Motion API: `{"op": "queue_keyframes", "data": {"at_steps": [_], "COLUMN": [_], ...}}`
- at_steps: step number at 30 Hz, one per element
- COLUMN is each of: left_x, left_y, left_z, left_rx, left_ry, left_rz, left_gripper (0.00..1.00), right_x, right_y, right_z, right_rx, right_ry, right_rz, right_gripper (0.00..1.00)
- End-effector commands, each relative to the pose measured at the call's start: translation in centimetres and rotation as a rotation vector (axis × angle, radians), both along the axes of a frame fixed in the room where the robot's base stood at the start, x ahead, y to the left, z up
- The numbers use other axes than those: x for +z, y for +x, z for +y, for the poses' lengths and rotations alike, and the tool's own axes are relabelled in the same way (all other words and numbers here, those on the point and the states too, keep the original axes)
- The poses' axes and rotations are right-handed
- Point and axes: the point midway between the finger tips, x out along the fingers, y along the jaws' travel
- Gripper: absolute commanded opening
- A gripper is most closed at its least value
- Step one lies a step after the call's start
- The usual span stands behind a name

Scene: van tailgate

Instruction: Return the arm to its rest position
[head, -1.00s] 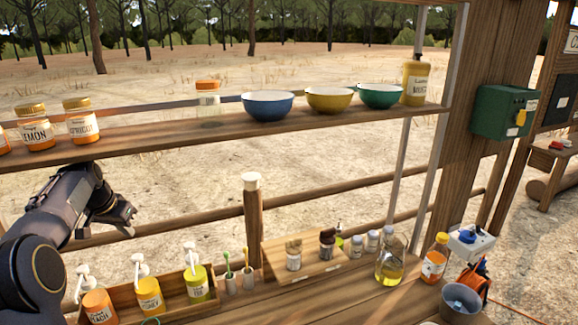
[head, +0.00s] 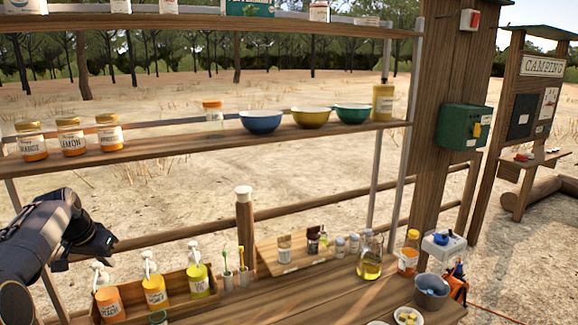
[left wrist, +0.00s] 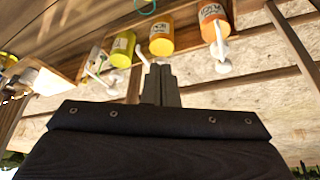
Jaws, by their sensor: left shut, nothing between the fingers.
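My left arm comes in from the left in the head view, with its left gripper (head: 106,243) below the shelf and above the tray of pump bottles. The gripper is shut and empty. In the left wrist view its fingers (left wrist: 160,84) are together with nothing between them. Past them are the orange (left wrist: 213,22), amber (left wrist: 160,35) and yellow-green (left wrist: 122,47) pump bottles, apart from the fingers. My right gripper is in neither view.
A wooden shelf (head: 190,142) holds jars, a blue bowl (head: 261,122), a yellow bowl (head: 310,117) and a green bowl (head: 353,113). On the counter stand the pump bottle tray (head: 130,316), an oil flask (head: 370,258) and a grey bucket (head: 431,291). A wooden post (head: 244,235) stands behind.

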Motion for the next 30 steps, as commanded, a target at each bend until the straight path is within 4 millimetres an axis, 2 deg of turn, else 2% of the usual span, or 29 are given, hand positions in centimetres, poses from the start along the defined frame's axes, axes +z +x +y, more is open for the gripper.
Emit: {"op": "queue_keyframes", "data": {"at_steps": [10, 17, 20, 23, 27, 30], "left_x": [1.9, 2.9, 3.0, 2.2, -0.9, -3.9], "left_y": [-3.7, -8.7, -12.2, -17.1, -24.6, -29.0], "left_z": [-3.6, -8.4, -11.5, -15.6, -21.7, -24.9], "left_rx": [0.026, 0.046, 0.052, 0.057, 0.06, 0.065], "left_ry": [-0.072, -0.152, -0.198, -0.251, -0.317, -0.345], "left_rz": [-0.03, -0.054, -0.068, -0.079, -0.084, -0.082], "left_gripper": [0.0, 0.0, 0.0, 0.0, 0.0, 0.0], "right_x": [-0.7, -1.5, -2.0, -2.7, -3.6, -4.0], "right_y": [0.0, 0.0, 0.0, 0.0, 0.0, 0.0], "right_z": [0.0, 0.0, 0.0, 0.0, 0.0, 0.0], "right_rx": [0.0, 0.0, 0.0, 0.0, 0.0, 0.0], "right_ry": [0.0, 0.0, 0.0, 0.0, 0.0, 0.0], "right_rz": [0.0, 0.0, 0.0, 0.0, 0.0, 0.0], "right_gripper": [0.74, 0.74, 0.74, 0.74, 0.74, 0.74]}}
